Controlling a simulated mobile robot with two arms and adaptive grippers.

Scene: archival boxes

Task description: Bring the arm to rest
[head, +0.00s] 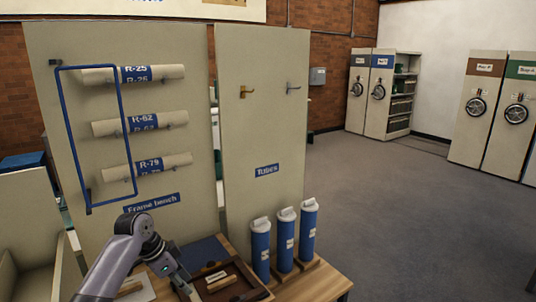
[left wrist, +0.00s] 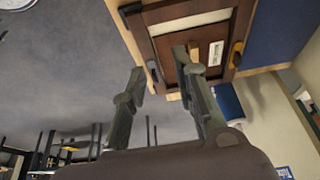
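My left arm comes in from the lower left of the head view and bends down at the wrist. My left gripper (head: 186,288) is over the bench's front part, beside a dark brown wooden frame (head: 254,294). In the left wrist view the two fingers of the left gripper (left wrist: 158,62) stand apart with nothing held between them. The wooden frame (left wrist: 228,72) with a small white label lies past the fingertips there.
Three blue tubes with white caps (head: 286,240) stand right of the frame on the wooden bench (head: 325,284). Behind, a panel holds rolled tubes (head: 140,124) and a blue wire frame (head: 93,67). Grey floor (head: 400,210) lies open to the right, before shelving units (head: 485,105).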

